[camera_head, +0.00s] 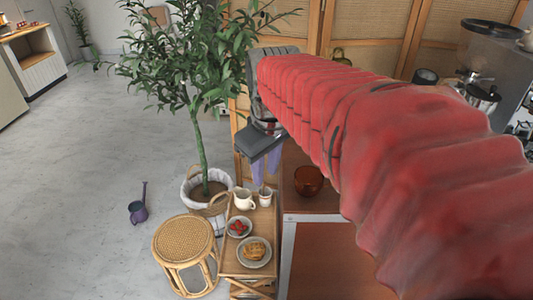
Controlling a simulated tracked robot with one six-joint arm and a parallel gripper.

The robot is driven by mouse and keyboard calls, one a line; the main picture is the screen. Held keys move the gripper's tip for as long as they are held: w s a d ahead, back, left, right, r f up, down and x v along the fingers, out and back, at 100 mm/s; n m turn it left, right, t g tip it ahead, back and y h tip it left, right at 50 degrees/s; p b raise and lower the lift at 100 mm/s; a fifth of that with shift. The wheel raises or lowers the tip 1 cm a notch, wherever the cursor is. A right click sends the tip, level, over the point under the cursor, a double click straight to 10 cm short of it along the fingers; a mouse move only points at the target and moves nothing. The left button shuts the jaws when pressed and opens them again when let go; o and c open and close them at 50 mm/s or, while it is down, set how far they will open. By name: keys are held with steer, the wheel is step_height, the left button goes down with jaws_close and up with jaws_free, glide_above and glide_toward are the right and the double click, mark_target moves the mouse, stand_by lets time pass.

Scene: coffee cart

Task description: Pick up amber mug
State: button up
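The amber mug (308,181) is a dark orange-brown, see-through vessel. It stands on the brown top of the coffee cart (318,205), just right of my gripper (264,178). My red arm crosses above it from the right. My gripper points down, left of the mug and apart from it in the picture. Its purple fingers look spread with a gap between them, and I see nothing held. The mug's handle cannot be made out.
A small wooden stand (238,265) below the gripper carries a white pitcher (243,199), a plate of pastry (254,251) and a plate of red fruit (239,227). A potted tree (202,150) and a rattan stool (184,240) stand left. Open floor lies further left.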

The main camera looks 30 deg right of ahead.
steer(key=w+d+f+n+g, duration=0.1)
steer(key=w+d+n+g, duration=0.1)
steer(key=d, duration=1.2)
steer(key=shift+w+d+f+y, duration=0.2)
steer(key=shift+w+d+y, duration=0.15)
steer(key=shift+w, duration=0.25)
glide_above(301, 189)
steer(key=shift+w+d+f, duration=0.1)
steer(key=shift+f, duration=4.2)
steer(key=shift+f, duration=2.6)
jaws_close()
